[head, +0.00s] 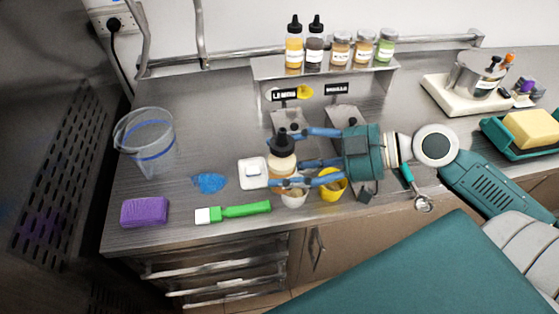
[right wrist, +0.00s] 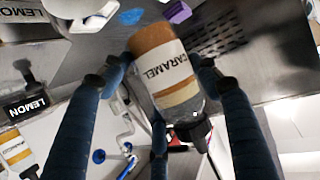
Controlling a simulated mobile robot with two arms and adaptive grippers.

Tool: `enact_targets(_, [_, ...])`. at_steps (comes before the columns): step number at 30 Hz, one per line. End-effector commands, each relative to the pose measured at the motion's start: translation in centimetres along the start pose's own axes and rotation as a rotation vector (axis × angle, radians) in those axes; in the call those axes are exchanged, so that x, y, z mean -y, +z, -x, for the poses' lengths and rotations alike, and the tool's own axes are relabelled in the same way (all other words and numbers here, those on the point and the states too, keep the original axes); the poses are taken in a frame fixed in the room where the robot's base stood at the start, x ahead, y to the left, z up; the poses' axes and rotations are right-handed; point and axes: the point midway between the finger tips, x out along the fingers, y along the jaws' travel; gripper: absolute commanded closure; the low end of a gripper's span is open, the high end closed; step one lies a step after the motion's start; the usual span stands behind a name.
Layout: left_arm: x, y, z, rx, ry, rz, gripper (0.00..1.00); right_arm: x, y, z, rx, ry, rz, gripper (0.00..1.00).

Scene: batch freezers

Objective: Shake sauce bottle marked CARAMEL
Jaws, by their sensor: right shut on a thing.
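The CARAMEL sauce bottle (head: 281,162) is upright in the head view, with a black cap on top and a pale label. My right gripper (head: 283,167) comes in from the right with its blue fingers around the bottle and is shut on it. In the right wrist view the bottle (right wrist: 166,70) shows its CARAMEL label and caramel-coloured contents between the dark blue fingers. Whether its base touches the counter is hidden by the fingers. My left gripper does not show.
A white cup (head: 293,200) and yellow cup (head: 331,186) are close by. Bottles and jars (head: 340,50) stand on the shelf behind.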

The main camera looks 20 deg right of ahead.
Motion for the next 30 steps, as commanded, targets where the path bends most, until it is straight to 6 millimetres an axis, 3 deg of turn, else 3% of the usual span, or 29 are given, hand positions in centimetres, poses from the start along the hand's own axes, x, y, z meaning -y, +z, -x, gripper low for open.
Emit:
enact_targets(1, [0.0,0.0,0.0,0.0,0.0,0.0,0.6,-0.1,-1.1,0.4,-0.004,0.002,0.008,0.66])
enact_targets(3, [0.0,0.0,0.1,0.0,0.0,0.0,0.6,0.0,-6.1,2.4,-0.007,0.006,0.028,0.66])
enact_targets(4, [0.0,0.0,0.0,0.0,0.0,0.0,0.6,-0.1,-7.1,2.8,-0.006,0.005,0.022,0.66])
enact_targets(5, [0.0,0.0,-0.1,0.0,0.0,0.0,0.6,0.0,-6.6,2.7,-0.002,0.0,0.005,0.66])
enact_targets(6, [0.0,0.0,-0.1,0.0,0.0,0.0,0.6,0.2,-3.2,1.4,0.005,-0.006,-0.024,0.66])
enact_targets(8, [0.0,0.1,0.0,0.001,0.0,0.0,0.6,0.2,0.2,0.0,0.003,-0.004,-0.022,0.66])
enact_targets(9, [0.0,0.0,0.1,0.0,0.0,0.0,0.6,0.0,-0.2,0.1,-0.003,0.001,-0.004,0.66])
enact_targets(12, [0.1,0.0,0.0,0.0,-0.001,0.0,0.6,-0.1,-6.9,2.7,-0.007,0.006,0.026,0.66])
enact_targets(13, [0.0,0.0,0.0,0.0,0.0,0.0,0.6,0.0,-7.0,2.8,-0.003,0.001,0.013,0.66])
enact_targets(14, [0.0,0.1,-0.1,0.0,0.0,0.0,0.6,0.1,-5.1,2.1,0.002,-0.005,-0.01,0.66])
enact_targets(15, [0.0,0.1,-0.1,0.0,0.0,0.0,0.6,0.3,-1.5,0.8,0.005,-0.007,-0.029,0.66])
enact_targets(17, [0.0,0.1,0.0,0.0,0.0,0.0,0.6,0.1,0.4,-0.1,0.001,-0.002,-0.015,0.66])
enact_targets(20, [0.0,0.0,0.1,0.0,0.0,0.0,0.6,0.0,-6.2,2.4,-0.007,0.005,0.03,0.66])
enact_targets(21, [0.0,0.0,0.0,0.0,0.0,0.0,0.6,0.0,-7.1,2.9,-0.004,0.002,0.018,0.66])
enact_targets(22, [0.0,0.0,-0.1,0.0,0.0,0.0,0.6,0.1,-5.9,2.4,0.0,-0.003,-0.001,0.66])
enact_targets(24, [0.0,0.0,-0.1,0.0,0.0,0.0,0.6,0.3,-0.4,0.3,0.005,-0.006,-0.029,0.66])
enact_targets(25, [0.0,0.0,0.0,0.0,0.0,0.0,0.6,0.2,0.4,-0.1,0.002,-0.003,-0.018,0.66])
enact_targets(30, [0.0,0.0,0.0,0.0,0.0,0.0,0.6,0.0,-0.1,0.0,-0.002,0.0,0.002,0.66])
